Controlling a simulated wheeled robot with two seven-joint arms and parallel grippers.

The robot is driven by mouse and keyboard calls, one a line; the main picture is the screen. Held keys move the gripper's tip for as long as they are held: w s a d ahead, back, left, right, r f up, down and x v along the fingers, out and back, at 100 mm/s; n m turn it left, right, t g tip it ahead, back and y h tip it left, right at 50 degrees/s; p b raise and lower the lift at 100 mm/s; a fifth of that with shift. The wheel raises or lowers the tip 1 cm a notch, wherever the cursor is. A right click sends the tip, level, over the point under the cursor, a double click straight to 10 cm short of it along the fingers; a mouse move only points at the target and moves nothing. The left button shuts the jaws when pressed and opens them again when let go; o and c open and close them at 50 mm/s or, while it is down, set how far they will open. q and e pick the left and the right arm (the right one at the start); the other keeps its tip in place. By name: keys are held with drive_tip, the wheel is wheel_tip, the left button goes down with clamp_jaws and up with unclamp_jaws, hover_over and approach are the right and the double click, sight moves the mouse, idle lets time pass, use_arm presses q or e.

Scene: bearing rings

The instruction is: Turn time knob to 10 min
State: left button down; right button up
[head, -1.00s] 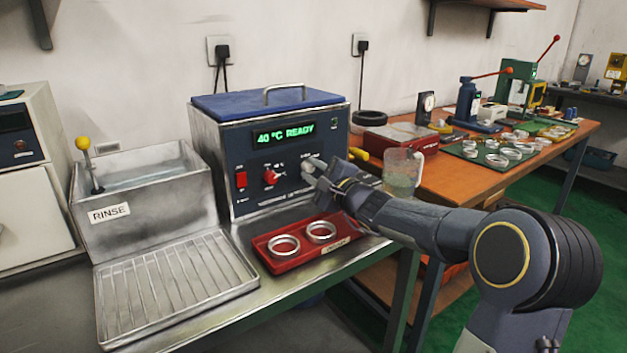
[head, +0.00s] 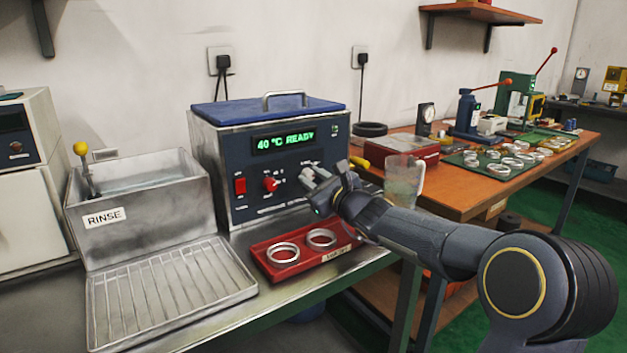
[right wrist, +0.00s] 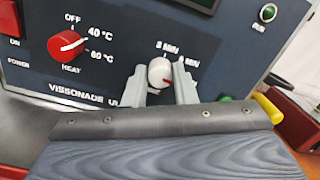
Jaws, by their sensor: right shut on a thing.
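The time knob (right wrist: 160,70) is pale with a red pointer mark, on the dark blue front panel of the ultrasonic cleaner (head: 262,212). My right gripper (right wrist: 159,82) is shut on this knob, one finger on each side. In the head view the right gripper (head: 311,176) covers most of the knob. The green display (head: 284,140) reads 40 °C READY. My left gripper is not in view.
The red heat knob (head: 271,184) and red power switch (head: 240,186) are left of the gripper. A red tray (head: 310,265) with two metal rings lies below it. A glass jug (head: 404,180) stands close by on the right. The rinse tank (head: 140,215) is left.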

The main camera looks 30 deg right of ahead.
drive_tip(key=shift+f, duration=0.1)
idle(0.3)
drive_tip(key=o, duration=1)
drive_tip(key=s, duration=0.7)
drive_tip(key=shift+s+d+f+p, duration=0.2)
drive_tip(key=shift+s+d+p, duration=0.05)
drive_tip(key=shift+s+p, duration=0.15)
